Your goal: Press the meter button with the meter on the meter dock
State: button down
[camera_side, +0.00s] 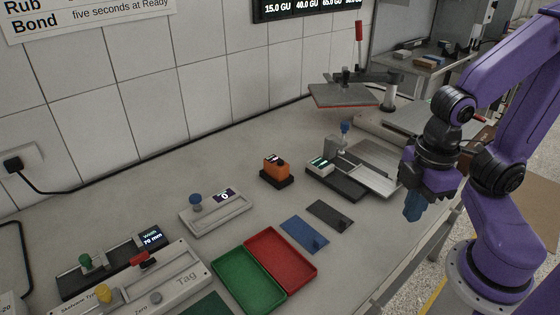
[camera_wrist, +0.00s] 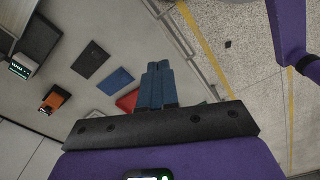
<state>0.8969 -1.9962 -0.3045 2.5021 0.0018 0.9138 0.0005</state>
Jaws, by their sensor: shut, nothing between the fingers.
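The orange meter (camera_side: 275,166) sits upright on a small black dock (camera_side: 277,181) near the middle of the bench. The meter also shows in the wrist view at the left (camera_wrist: 56,98). A small dark display is on its top; the button is too small to make out. My gripper (camera_side: 412,212) has blue fingers and hangs at the right, above the bench's front edge, well apart from the meter. The fingers are together and empty, as the wrist view (camera_wrist: 157,68) also shows.
A black-based device with a pale green display (camera_side: 320,165) stands just right of the meter. Dark (camera_side: 330,214) and blue (camera_side: 304,234) plates lie in front, with red (camera_side: 282,258) and green (camera_side: 248,279) trays nearer. A grey device with a blue knob (camera_side: 216,211) stands to the left.

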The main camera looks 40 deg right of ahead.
dwell(0.7)
jog(key=w+a+m+t+y, duration=0.25)
jog(key=w+m, duration=0.25)
jog(key=w, duration=0.5)
jog(key=w+a+m+t+y, duration=0.1)
jog(key=w+a+m, duration=0.35)
jog(key=w, duration=0.65)
jog(key=w+d+m+t+h, duration=0.1)
jog(key=w+d+m+t, duration=0.1)
jog(key=w+d+m, duration=0.3)
jog(key=w+d+m+t+h, duration=0.2)
jog(key=w+d+m, duration=0.4)
jog(key=w, duration=0.8)
jog(key=shift+w+d+f+t, duration=0.15)
jog(key=shift+d+f+t, duration=0.2)
jog(key=shift+t, duration=0.4)
jog(key=shift+f, duration=0.1)
send_over(283, 165)
jog(key=shift+f, duration=4.35)
jog(key=shift+d+f, duration=0.1)
jog(key=shift+f, duration=0.1)
